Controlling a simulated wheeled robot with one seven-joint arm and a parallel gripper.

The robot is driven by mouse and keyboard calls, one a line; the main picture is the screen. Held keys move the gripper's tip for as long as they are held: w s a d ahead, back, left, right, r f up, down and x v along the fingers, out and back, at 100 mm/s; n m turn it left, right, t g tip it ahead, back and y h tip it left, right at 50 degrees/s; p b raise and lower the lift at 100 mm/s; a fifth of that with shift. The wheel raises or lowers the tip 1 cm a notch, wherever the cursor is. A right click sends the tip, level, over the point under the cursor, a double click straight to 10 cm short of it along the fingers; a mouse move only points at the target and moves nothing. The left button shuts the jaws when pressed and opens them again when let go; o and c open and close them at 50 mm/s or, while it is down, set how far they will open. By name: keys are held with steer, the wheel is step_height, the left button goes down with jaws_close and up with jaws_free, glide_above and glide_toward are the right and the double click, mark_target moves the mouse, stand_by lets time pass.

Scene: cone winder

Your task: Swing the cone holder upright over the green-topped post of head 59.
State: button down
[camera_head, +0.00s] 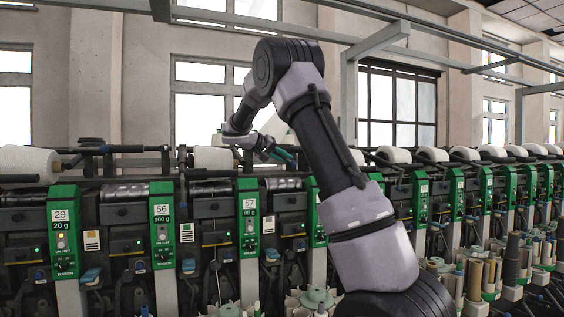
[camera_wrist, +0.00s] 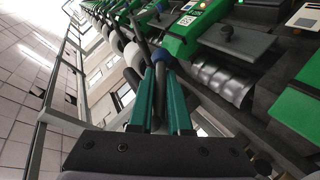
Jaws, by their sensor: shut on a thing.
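My gripper (camera_head: 284,155) is at the level of the machine's top, with its teal fingers pointing right and down. In the wrist view my gripper (camera_wrist: 160,68) has its two fingers close together around a dark, blue-tipped piece (camera_wrist: 160,56), seemingly part of the cone holder. The holder's tilt is hard to tell. A green-topped post (camera_head: 315,205) stands just below and right of the fingers, partly behind my arm; its number is not readable. A green post top also shows in the wrist view (camera_wrist: 182,38), close to the fingertips.
Posts labelled 29 (camera_head: 64,230), 56 (camera_head: 161,225) and 57 (camera_head: 249,222) stand to the left. A white cone (camera_head: 213,158) lies left of my gripper. More cones (camera_head: 430,154) line the machine to the right. Bobbins (camera_head: 475,280) stand at the front right.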

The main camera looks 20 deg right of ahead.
steer(key=h, duration=0.1)
steer(key=d+r+h, duration=0.1)
steer(key=shift+s+h, duration=0.15)
steer(key=shift+h, duration=0.15)
steer(key=shift+d+r+n+t+h, duration=0.2)
steer(key=shift+r+n+t+h, duration=0.2)
steer(key=shift+h, duration=0.4)
steer(key=shift+d+r+n+t+h, duration=0.15)
steer(key=shift+r+n+t+h, duration=0.25)
steer(key=shift+h, duration=0.4)
steer(key=shift+r, duration=0.15)
steer(key=shift+s, duration=0.1)
steer(key=c, duration=0.9)
jaws_free()
steer(key=shift+d, duration=0.15)
steer(key=shift+o, duration=0.2)
steer(key=shift+a, duration=0.4)
steer(key=v, duration=1)
steer(key=shift+a, duration=0.15)
